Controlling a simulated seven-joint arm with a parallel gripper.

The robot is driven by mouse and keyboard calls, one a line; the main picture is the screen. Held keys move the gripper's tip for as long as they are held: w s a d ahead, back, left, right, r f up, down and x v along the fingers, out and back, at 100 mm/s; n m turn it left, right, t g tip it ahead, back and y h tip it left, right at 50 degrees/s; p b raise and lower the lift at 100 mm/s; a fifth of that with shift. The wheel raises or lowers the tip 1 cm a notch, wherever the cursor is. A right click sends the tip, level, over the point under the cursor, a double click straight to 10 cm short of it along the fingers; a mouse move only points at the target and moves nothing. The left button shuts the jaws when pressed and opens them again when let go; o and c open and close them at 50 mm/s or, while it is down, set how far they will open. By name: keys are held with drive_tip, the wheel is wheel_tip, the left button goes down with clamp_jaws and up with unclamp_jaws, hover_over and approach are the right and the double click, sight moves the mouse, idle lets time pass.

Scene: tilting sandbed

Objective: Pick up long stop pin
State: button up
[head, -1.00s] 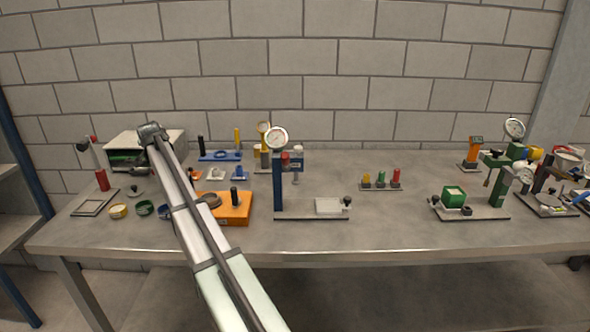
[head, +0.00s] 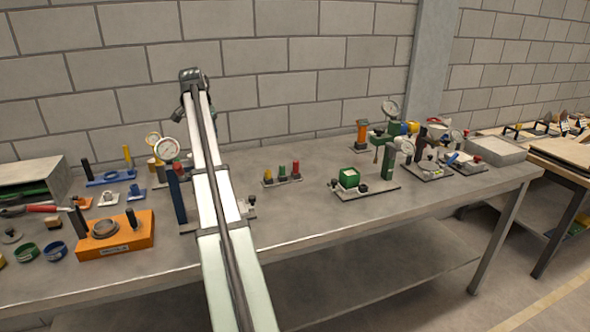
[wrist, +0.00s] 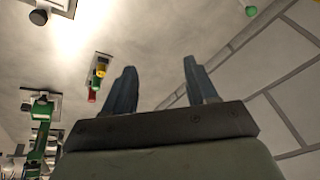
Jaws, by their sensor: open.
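A small grey rack (head: 285,183) stands mid-table in the head view, with a yellow pin (head: 267,174), a green pin (head: 282,171) and a red pin (head: 295,168) upright in it. The red one looks tallest, but I cannot be sure which is the long stop pin. The rack also shows in the wrist view, left of my fingers, with its yellow pin (wrist: 100,72) and red pin (wrist: 92,96). My gripper (wrist: 160,78) is open and empty, its two fingers apart. It is well apart from the pins. In the head view my arm hides it.
A gauge stand (head: 178,195) is partly behind my arm. An orange block (head: 130,240) with dark pins and a blue plate (head: 108,178) are at left. A green gauge fixture (head: 388,150) stands right of the rack. Bare tabletop lies in front of the rack.

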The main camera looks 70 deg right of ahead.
drive_tip(key=s+d+f+g, duration=0.1)
drive_tip(key=s+d+f, duration=0.2)
drive_tip(key=s+d, duration=0.8)
approach(296, 162)
drive_tip(key=shift+g+h, duration=0.4)
drive_tip(key=x, duration=0.4)
drive_tip(key=shift+w+a+f, duration=0.15)
drive_tip(key=shift+f, duration=0.1)
drive_tip(key=shift+w+x, duration=0.15)
drive_tip(key=shift+x, duration=1.4)
drive_tip(key=shift+w+x, duration=0.15)
drive_tip(key=shift+x, duration=1.4)
drive_tip(key=shift+r, duration=0.1)
clamp_jaws()
